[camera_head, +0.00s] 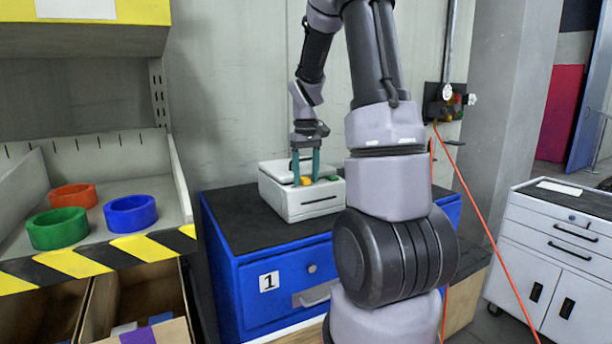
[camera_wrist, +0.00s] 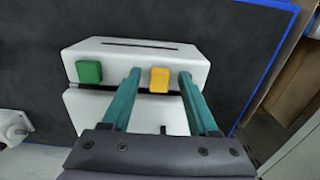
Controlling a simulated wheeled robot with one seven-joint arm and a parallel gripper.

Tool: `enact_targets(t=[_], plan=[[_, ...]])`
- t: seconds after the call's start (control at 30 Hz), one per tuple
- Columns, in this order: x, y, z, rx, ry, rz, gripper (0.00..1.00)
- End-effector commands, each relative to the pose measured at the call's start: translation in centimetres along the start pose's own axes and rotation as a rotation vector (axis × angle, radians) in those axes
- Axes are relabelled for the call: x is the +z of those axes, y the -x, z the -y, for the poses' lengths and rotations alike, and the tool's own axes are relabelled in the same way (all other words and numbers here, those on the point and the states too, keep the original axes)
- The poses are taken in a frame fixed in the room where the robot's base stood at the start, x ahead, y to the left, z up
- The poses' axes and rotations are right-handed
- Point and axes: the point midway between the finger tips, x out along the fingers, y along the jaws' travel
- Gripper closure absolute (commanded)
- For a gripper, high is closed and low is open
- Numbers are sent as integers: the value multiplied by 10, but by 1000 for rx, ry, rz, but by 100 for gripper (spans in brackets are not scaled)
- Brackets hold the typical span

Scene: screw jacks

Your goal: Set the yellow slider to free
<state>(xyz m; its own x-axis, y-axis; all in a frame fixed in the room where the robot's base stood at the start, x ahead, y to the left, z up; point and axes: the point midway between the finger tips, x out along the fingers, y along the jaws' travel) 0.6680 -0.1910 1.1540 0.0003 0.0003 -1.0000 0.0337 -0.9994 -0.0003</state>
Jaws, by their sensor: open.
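The yellow slider (camera_wrist: 159,80) sits on the edge of a white box (camera_wrist: 139,53), toward its right end in the wrist view. In the head view the yellow slider (camera_head: 306,181) is a small spot on the white box (camera_head: 311,206), which stands on the blue cabinet. My gripper (camera_wrist: 159,76) is open, with its two teal fingers on either side of the yellow slider. A gap shows between the slider and each finger; contact cannot be told. In the head view my gripper (camera_head: 306,182) points down at the box. Any setting marks are not legible.
A green block (camera_wrist: 89,72) is on the same box, left of my fingers. The blue cabinet (camera_head: 228,273) has a dark top with free room around the box. A rack with coloured rings (camera_head: 131,213) stands left; a white drawer cabinet (camera_head: 560,255) stands right.

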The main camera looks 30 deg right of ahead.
Motion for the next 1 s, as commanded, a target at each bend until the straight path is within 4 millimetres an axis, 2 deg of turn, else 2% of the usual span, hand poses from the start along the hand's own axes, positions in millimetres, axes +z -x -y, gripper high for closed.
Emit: enact_targets(t=[0.13,0.2,0.3,1.0], plan=[[0,0,0,0,0,0,40],[0,0,0,0,0,0,67],[0,0,0,0,0,0,100],[0,1,0,0,0,-1,100]])
